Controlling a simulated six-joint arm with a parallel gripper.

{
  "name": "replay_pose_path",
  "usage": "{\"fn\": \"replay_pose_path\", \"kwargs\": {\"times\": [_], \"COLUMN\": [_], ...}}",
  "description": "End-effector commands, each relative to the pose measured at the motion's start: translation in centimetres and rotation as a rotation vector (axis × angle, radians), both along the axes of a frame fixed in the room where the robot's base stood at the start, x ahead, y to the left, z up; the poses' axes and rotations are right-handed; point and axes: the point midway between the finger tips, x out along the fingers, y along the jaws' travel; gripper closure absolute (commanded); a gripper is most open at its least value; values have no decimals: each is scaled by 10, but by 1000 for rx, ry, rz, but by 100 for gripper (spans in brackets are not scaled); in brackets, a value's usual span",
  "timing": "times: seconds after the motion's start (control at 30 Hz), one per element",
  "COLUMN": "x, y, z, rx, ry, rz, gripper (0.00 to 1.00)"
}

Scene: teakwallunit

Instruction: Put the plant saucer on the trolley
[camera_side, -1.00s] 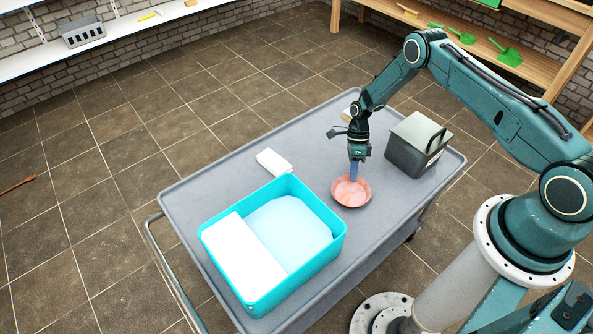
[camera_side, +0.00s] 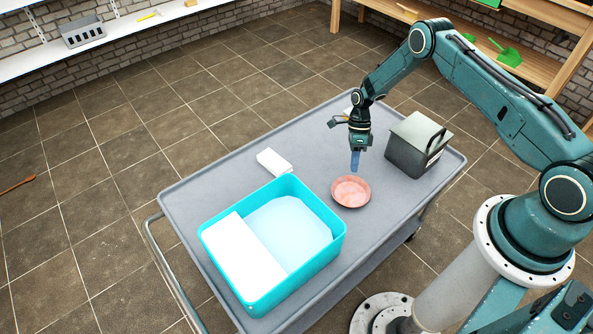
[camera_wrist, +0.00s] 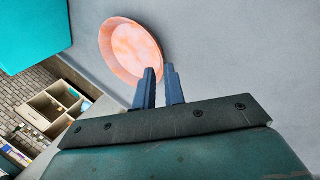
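The plant saucer (camera_side: 351,191) is a round, shallow, terracotta-pink dish. It rests flat on the grey top of the trolley (camera_side: 215,182), beside the teal bin. In the wrist view the saucer (camera_wrist: 131,50) lies just beyond my fingertips.
A teal bin (camera_side: 325,247) with white and pale contents stands left of the saucer. A dark grey lidded box (camera_side: 412,148) stands to its right. A small white block (camera_side: 274,161) lies near the trolley's far edge. Trolley top between block and saucer is clear.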

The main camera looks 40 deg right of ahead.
Motion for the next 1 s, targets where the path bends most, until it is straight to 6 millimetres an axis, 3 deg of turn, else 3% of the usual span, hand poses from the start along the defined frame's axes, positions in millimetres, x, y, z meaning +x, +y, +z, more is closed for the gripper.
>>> {"fn": "replay_pose_path", "kwargs": {"times": [0.3, 0.5, 1.0], "x": [18, 24, 27], "y": [-17, -24, -27], "z": [48, 69, 77], "rx": [-1, 0, 0], "ry": [-3, -1, 0], "rz": [-1, -1, 0], "gripper": [89, 89, 89]}}
